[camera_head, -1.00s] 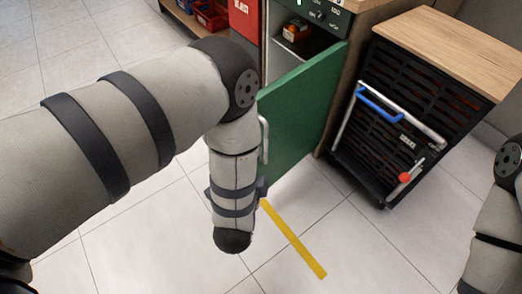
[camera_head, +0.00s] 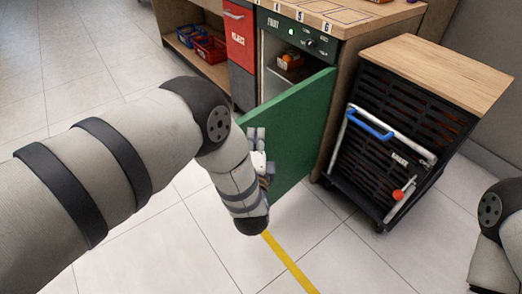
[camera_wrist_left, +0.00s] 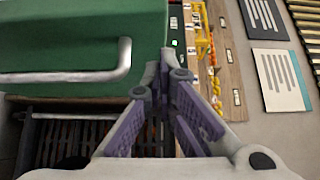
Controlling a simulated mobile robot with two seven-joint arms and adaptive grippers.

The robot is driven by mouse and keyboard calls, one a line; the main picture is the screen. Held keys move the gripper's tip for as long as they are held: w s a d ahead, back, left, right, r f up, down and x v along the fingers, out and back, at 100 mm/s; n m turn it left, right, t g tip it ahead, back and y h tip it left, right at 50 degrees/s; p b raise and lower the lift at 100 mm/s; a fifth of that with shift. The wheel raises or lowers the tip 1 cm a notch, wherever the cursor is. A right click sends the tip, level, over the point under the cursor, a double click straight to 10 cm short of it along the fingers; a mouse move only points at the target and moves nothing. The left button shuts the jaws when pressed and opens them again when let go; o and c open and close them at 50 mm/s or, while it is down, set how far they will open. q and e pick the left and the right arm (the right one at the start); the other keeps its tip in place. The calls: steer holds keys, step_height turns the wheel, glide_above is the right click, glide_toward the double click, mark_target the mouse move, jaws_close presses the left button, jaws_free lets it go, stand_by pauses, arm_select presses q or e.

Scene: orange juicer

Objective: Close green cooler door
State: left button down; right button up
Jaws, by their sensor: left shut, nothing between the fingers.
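The green cooler door (camera_head: 305,125) stands open, swung out from the cooler (camera_head: 325,44) under the wooden counter. An orange item in a small box (camera_head: 290,60) shows inside. My left gripper (camera_head: 256,136) is in front of the door's outer face, near its free edge, fingers pointing up in the head view. In the left wrist view my left gripper (camera_wrist_left: 165,58) is shut and empty, just right of the green door (camera_wrist_left: 80,25) and its pale bar handle (camera_wrist_left: 124,60). I cannot tell whether it touches the door. The handle is hidden in the head view. My right gripper is out of view.
A black slatted cart (camera_head: 400,135) with a wooden top and blue-gripped handle stands right of the cooler. A red reject bin (camera_head: 240,35) and shelf crates (camera_head: 209,49) are left of it. The tiled floor with a yellow stripe (camera_head: 288,262) is clear in front.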

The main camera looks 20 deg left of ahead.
arm_select(q)
steer(key=shift+w+a, duration=0.5)
steer(key=shift+a, duration=0.35)
